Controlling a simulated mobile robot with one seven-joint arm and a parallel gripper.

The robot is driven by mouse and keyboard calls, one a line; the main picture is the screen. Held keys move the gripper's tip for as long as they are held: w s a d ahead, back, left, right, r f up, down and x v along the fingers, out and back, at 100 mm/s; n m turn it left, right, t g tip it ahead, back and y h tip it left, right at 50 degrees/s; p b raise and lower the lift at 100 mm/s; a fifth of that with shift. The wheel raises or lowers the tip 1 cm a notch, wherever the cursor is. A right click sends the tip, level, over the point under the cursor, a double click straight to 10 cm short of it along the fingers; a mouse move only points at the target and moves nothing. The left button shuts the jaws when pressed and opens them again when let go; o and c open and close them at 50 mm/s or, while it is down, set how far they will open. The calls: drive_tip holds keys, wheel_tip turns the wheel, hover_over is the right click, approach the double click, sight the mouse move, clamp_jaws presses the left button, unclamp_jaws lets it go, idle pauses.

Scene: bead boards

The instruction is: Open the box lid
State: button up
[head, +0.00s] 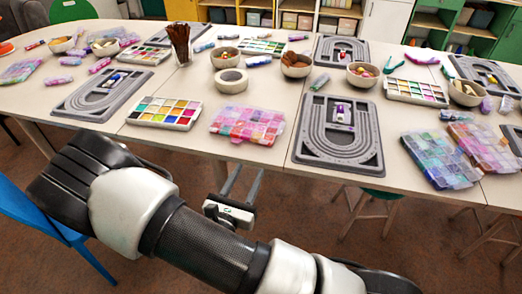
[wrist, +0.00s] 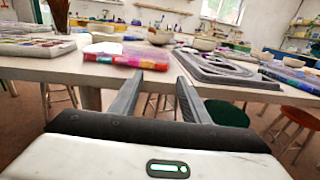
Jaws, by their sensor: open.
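The nearest box is a flat bead box (head: 247,123) with pink, red and orange compartments, lying by the table's front edge. Its lid looks shut. In the wrist view the same box (wrist: 113,53) sits ahead and to the left of the fingers. My gripper (head: 244,172) is open and empty, in front of the table edge and below the box, apart from it. In the wrist view my gripper (wrist: 157,84) shows its two fingers spread, pointing toward the table. Two more bead boxes, one blue-green (head: 440,160) and one pink-purple (head: 482,148), lie at the right; which box is meant is not shown.
A grey bead board (head: 300,158) lies right of the near box, and a paint palette (head: 165,112) lies left. Several bowls, boards and tubes crowd the white table. Stools stand under the table; a blue chair (head: 28,212) is at left.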

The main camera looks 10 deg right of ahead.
sight(261, 155)
drive_tip(key=b+x, duration=0.1)
drive_tip(key=x, duration=1)
drive_tip(key=shift+w+d+b, duration=0.15)
drive_tip(key=shift+w+b, duration=0.1)
drive_tip(key=shift+b, duration=0.05)
clamp_jaws()
